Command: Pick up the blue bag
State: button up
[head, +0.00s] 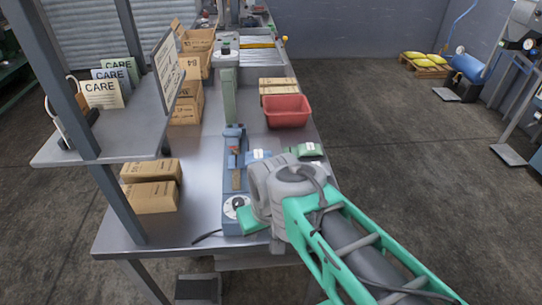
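A small blue bag (257,154) with a white label lies on the metal bench, just beyond the wrist of my arm. Its near part may be covered by the arm. The grey end of my arm with my gripper (263,202) is over the bench, on the near side of the blue bag. The fingers cannot be made out, so whether they are open or shut, or hold anything, is hidden. A green piece (254,221) shows below the wrist; I cannot tell whether it is a bag or part of my arm.
A blue weighing machine (231,217) with a dial and column stands left of my wrist. A green bag (309,150) lies right of the blue bag. A red bin (286,111) is behind. Cardboard boxes (152,196) stand at left, below a shelf (125,145) with cards.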

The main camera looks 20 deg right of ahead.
aim_at(235, 161)
jog(key=z, duration=1.75)
jog(key=k, duration=1.25)
jog(key=u, duration=1.7)
jog(key=i, duration=0.5)
